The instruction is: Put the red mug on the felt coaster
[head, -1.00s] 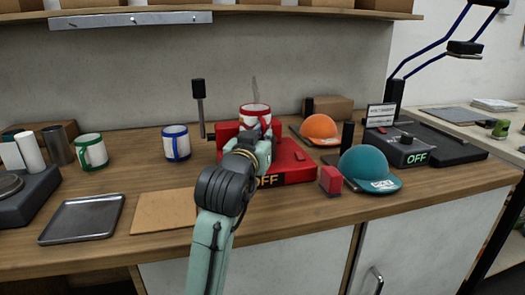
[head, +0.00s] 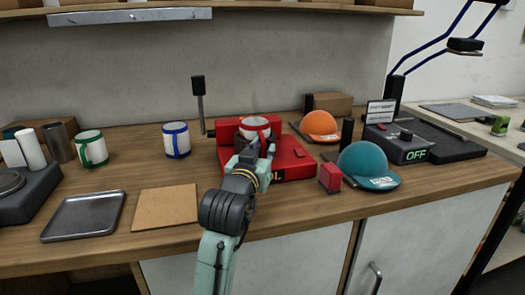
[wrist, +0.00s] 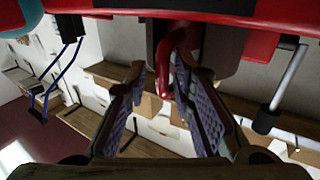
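The red mug (head: 255,127), white with a red rim, sits in the red press (head: 295,165) in the head view. My gripper (head: 262,150) is at its near side and hides part of it. In the wrist view, the red mug handle (wrist: 163,65) lies between the fingers of my gripper (wrist: 160,75). The fingers stand apart, with a gap left of the handle; the right finger is close to it. The tan square mat (head: 165,207), seemingly the felt coaster, lies bare on the bench, left of my arm.
A metal tray (head: 83,215) lies left of the mat. A blue-rimmed mug (head: 177,141) and a green-rimmed mug (head: 92,148) stand behind. Teal cap (head: 368,165), orange cap (head: 321,125) and a small red block (head: 330,178) are right of the press. A lever (head: 199,105) rises on its left.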

